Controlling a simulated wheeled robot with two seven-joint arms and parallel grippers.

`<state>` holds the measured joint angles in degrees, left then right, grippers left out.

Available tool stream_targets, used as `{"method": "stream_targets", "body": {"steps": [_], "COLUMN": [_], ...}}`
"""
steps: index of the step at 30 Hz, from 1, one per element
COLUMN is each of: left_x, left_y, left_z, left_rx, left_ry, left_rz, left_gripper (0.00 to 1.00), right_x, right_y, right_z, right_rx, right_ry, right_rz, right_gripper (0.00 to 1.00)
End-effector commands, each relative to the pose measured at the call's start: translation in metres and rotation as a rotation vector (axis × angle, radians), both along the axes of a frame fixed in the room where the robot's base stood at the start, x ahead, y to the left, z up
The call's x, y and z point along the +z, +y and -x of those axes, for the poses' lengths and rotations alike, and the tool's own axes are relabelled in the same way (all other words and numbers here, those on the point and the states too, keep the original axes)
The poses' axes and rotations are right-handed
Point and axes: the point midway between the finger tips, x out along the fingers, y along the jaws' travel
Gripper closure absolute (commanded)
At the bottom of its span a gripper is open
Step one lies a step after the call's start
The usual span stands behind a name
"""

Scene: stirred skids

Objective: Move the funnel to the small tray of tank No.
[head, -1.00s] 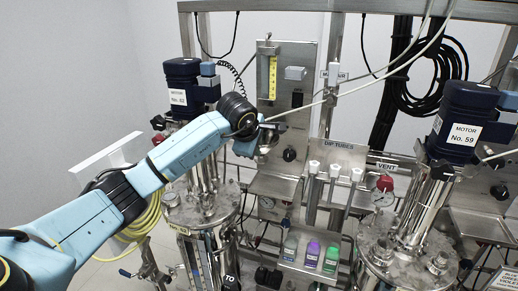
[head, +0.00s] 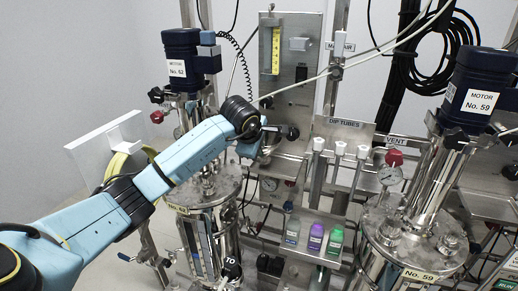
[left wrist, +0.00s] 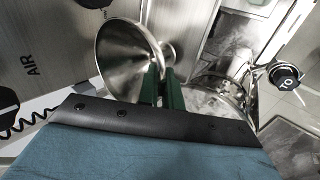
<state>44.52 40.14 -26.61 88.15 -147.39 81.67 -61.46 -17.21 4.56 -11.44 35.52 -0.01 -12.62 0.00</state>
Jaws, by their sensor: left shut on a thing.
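My left gripper (left wrist: 162,88) is shut on a shiny steel funnel (left wrist: 122,52). The funnel's wide mouth faces the left wrist camera at a tilt, and the green fingers are at its edge. In the head view the left gripper (head: 262,142) is in front of the steel panel between the two tanks, and I cannot make out the funnel there. The right tank (head: 408,258) carries a No. 59 plate, under a motor (head: 478,100) marked No. 59. The left tank (head: 205,222) is under a motor (head: 180,62) marked No. 62. The right gripper is not in view.
Several small bottles (head: 316,238) stand on a low shelf there. A black cable coil (head: 440,60) hangs at the back right. Grey floor shows at lower left.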

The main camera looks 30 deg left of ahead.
Motion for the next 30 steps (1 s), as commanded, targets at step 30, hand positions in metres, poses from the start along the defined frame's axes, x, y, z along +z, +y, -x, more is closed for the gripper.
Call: {"method": "stream_targets", "body": {"steps": [30], "left_x": [-0.013], "left_y": [0.0], "left_z": [0.0], "left_rx": [-0.001], "left_ry": [0.0], "left_rz": [0.001], "left_gripper": [0.71], "right_x": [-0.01], "right_y": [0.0], "right_z": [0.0], "right_rx": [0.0], "right_ry": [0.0], "right_rz": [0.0], "right_gripper": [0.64]}}
